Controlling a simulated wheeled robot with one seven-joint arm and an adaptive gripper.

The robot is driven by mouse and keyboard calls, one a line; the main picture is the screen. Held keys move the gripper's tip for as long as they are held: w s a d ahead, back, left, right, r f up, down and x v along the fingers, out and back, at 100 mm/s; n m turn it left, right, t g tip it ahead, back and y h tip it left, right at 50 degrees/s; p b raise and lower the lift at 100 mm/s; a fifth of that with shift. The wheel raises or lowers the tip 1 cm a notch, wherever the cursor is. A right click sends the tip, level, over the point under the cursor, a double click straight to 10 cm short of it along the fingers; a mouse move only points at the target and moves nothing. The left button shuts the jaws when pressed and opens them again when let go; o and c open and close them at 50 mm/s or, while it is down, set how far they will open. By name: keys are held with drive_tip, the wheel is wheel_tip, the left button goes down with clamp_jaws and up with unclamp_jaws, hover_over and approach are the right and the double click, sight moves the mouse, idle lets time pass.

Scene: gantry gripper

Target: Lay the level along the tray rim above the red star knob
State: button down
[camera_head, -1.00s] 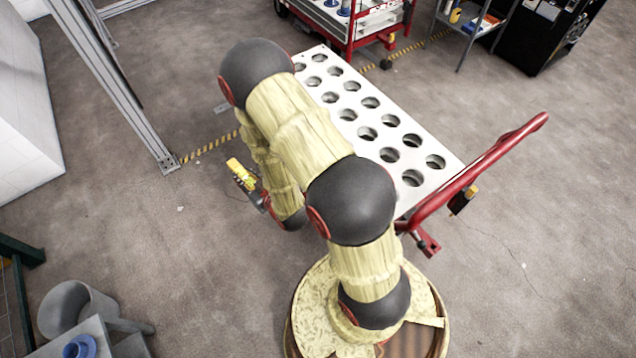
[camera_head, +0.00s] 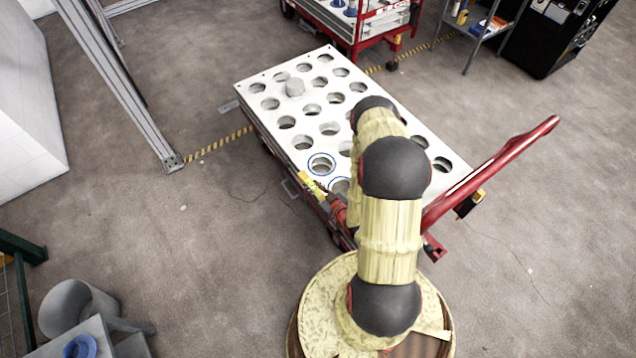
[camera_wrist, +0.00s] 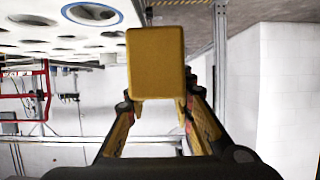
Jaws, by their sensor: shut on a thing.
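The level, a yellow block (camera_wrist: 155,62), is held end-on between the fingertips of my gripper (camera_wrist: 158,112) in the wrist view. In the head view the yellow level (camera_head: 309,184) and my gripper (camera_head: 321,194) are at the near left edge of the white tray (camera_head: 335,113), by two blue-ringed holes. I cannot tell whether the level touches the rim. The tray's holed surface also shows at upper left in the wrist view (camera_wrist: 50,30). I cannot make out the red star knob; my arm covers part of the tray's near side.
A red push handle (camera_head: 490,170) rises at the tray's right end. A red cart (camera_head: 375,30) stands behind and a metal frame post (camera_head: 130,100) at left.

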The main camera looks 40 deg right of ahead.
drive_tip(key=w+d+f+b, duration=0.2)
drive_tip(key=w+d+f, duration=0.1)
drive_tip(key=w+d, duration=0.15)
drive_tip(key=b, duration=0.2)
hover_over(318, 180)
drive_tip(key=s+a, duration=0.2)
wheel_tip(318, 180, down, 5)
drive_tip(key=shift+d+f, duration=0.1)
drive_tip(key=shift+d, duration=0.05)
drive_tip(key=shift+w+d+f+b, duration=0.1)
drive_tip(key=shift+f+b, duration=0.55)
drive_tip(key=shift+f, duration=0.25)
drive_tip(key=shift+w+d+f+b, duration=0.1)
drive_tip(key=shift+f+b, duration=0.5)
drive_tip(key=shift+f, duration=0.3)
drive_tip(key=shift+s+f, duration=0.1)
drive_tip(key=shift+f, duration=0.05)
drive_tip(key=c, duration=1.5)
unclamp_jaws()
drive_tip(key=shift+c, duration=0.2)
